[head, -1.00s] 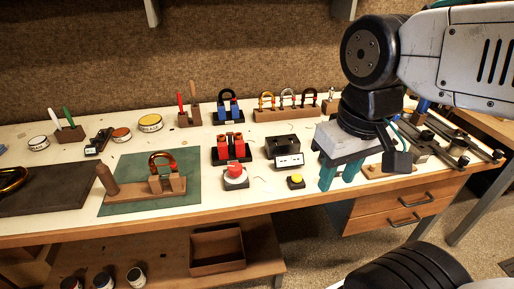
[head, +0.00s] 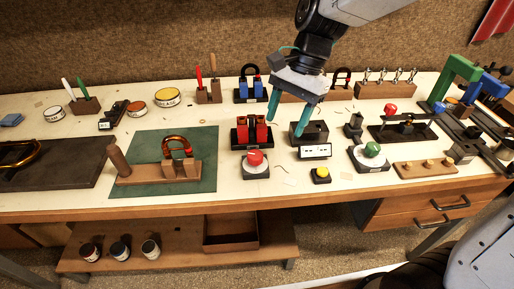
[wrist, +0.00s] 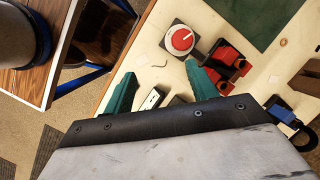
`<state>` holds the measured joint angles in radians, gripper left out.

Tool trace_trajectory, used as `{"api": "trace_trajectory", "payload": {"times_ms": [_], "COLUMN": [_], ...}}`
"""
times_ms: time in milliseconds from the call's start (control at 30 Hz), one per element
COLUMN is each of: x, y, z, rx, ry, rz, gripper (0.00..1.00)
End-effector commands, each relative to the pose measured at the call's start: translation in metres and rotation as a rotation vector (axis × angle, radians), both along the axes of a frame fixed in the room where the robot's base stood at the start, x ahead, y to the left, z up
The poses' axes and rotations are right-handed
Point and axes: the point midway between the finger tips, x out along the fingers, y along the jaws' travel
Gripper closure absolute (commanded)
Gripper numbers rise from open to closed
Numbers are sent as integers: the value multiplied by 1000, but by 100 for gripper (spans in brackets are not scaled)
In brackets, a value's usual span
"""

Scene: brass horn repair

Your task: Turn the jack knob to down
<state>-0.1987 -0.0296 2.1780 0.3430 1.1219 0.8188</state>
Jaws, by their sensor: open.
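Two knobs on pale round dials show in the head view: a red knob (head: 255,157) left of the yellow button, and a green knob (head: 372,149) to its right. I cannot read which one is the jack knob. In the wrist view the red knob (wrist: 182,39) has a white pointer mark on top and sits on a dark square base. My gripper (head: 285,125) is open and empty, pointing down behind and right of the red knob, apart from it. Its teal fingers also show in the wrist view (wrist: 159,70), with the red knob beyond the fingertips.
A red twin block (head: 251,132) stands behind the red knob. A black box with a white label (head: 315,151) is near the right finger. A yellow button (head: 321,174) sits near the front edge. A green mat with a horn fixture (head: 190,185) lies left.

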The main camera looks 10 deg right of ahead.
Motion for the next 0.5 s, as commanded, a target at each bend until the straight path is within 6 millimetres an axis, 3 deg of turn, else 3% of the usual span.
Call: {"api": "trace_trajectory", "payload": {"times_ms": [200, 500], "x": [28, 24], "y": [35, 49], "z": [-28, -60], "rx": [8, 7], "ry": [101, 120], "rz": [-140, -166], "gripper": [43, 43]}}
